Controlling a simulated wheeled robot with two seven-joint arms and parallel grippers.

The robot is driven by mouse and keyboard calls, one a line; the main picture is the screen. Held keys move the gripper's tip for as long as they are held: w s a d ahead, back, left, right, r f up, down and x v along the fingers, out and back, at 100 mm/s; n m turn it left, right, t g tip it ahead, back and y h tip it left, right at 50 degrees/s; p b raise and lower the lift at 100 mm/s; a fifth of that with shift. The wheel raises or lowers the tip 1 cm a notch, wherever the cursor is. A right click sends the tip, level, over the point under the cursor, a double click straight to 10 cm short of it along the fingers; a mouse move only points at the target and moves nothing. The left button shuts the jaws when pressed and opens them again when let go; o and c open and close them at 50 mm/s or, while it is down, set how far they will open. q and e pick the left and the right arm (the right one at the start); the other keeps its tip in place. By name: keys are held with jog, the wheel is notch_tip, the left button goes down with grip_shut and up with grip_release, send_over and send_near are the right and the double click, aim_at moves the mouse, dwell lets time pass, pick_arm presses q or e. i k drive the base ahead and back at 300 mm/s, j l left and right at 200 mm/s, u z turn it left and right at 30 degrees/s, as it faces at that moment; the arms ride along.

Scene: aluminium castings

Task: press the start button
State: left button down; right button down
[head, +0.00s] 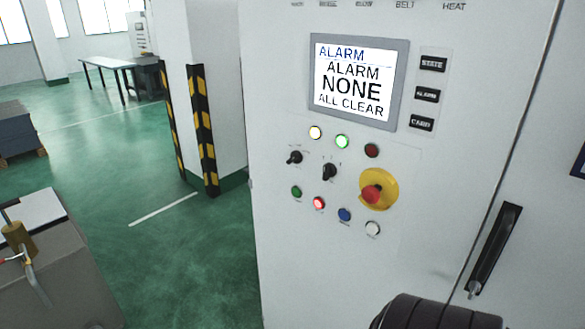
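A white control cabinet (275,90) fills the right half of the head view. Its panel has a green button (296,191) at the left of the lower row; the small labels are too blurred to read, so I cannot confirm which button is start. Beside it are a lit red button (319,203), a blue button (344,214) and a white button (373,228). A screen (353,82) reads "ALARM NONE ALL CLEAR". A dark rounded part, probably my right arm, shows at the bottom edge. Neither gripper is visible.
A red emergency stop (372,193) on a yellow disc sits right of two black rotary switches (329,171). Lamps (342,141) line the row above. A black door handle (495,248) is at right. A grey box (55,275) stands lower left; green floor (170,245) lies between.

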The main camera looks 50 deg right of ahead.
aim_at(295, 192)
jog(key=i+j+z, duration=0.15)
jog(key=i+z, duration=0.3)
jog(key=i+j+z, duration=0.25)
jog(key=z, duration=0.25)
jog(key=i+j+z, duration=0.25)
jog(key=j+z, duration=0.2)
jog(key=i+j+z, duration=0.2)
jog(key=j+z, duration=0.25)
jog(key=i+j+z, duration=0.1)
jog(key=j+z, duration=0.15)
jog(key=j, duration=0.15)
